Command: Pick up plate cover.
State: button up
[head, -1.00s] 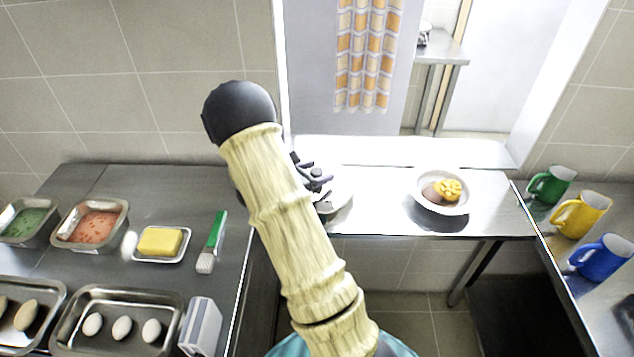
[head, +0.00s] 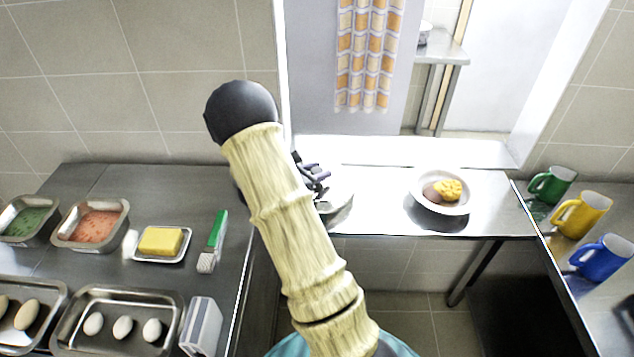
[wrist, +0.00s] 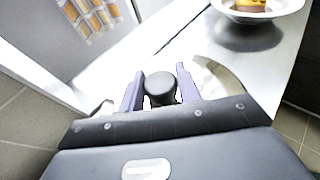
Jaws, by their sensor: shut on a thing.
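The plate cover (head: 338,194) is a shiny metal dome on the steel counter, mostly hidden behind my arm in the head view. In the wrist view its dark round knob (wrist: 160,88) sits between my two purple fingers. My gripper (wrist: 161,92) is shut on that knob; it also shows in the head view (head: 316,176) beside my arm. The cover's metal edge (wrist: 232,84) shows to the right of the fingers. I cannot tell whether the cover touches the counter.
A bowl (head: 440,192) with food stands to the right on the steel counter (head: 385,215). Green (head: 551,185), yellow (head: 580,214) and blue (head: 602,257) mugs stand on the right counter. The left counter holds several trays, butter (head: 160,241) and a brush (head: 213,242). A wall opening lies behind.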

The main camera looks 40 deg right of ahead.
jog(key=shift+r, duration=0.1)
jog(key=shift+r, duration=0.55)
notch_tip(320, 180, up, 2)
jog(key=shift+r+b, duration=0.15)
jog(key=shift+b, duration=0.25)
jog(key=s+a+b, duration=0.3)
jog(key=s+a, duration=0.8)
jog(key=s, duration=0.3)
jog(key=shift+s, duration=0.2)
